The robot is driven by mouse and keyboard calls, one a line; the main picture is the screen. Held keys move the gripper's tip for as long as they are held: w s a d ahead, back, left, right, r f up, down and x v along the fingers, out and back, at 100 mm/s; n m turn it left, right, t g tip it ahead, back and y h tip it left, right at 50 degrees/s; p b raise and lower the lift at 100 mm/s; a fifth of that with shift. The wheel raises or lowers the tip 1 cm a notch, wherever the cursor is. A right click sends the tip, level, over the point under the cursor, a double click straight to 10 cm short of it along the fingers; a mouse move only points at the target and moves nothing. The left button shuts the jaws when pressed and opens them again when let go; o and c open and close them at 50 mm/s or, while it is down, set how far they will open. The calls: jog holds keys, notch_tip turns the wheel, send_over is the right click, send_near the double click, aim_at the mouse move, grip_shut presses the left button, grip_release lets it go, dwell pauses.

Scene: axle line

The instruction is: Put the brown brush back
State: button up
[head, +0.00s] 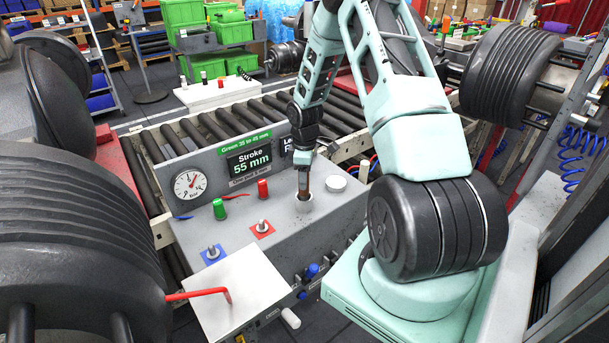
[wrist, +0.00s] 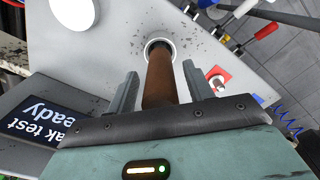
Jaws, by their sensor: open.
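The brown brush (wrist: 160,82) shows in the wrist view as a brown cylindrical handle. Its far end meets a round, white-rimmed holder (wrist: 159,45) in the grey panel, and it appears to stand in it. My gripper (wrist: 158,84) is open, with one finger on each side of the handle and a visible gap on both sides. In the head view my gripper (head: 304,178) points down over the same holder (head: 304,203), and the brush is mostly hidden there by the gripper. The lower part inside the holder is hidden.
The grey panel (head: 262,250) carries a green knob (head: 219,209), red knob (head: 263,188), small pegs on red and blue squares, a gauge (head: 189,184) and a "Stroke 55 mm" display (head: 249,163). A white round cap (head: 336,183) sits close right of the holder. Rollers run behind.

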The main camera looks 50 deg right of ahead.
jog(key=shift+r, duration=0.15)
notch_tip(320, 180, up, 11)
jog(key=b, duration=0.2)
jog(key=shift+b, duration=0.3)
jog(key=shift+r, duration=0.35)
jog(key=shift+a, duration=0.15)
jog(key=s+a+r+n, duration=0.1)
jog(key=s+a+r, duration=0.15)
jog(key=a, duration=1.25)
jog(key=s+a+r, duration=0.1)
jog(key=a+r, duration=0.3)
jog(key=a, duration=1.2)
jog(key=s+a, duration=0.6)
jog(key=s, duration=0.3)
jog(key=s+a+r, duration=0.1)
jog(key=s+a, duration=0.6)
jog(key=s, duration=0.3)
jog(key=shift+s+y, duration=0.15)
jog(key=shift+y, duration=0.15)
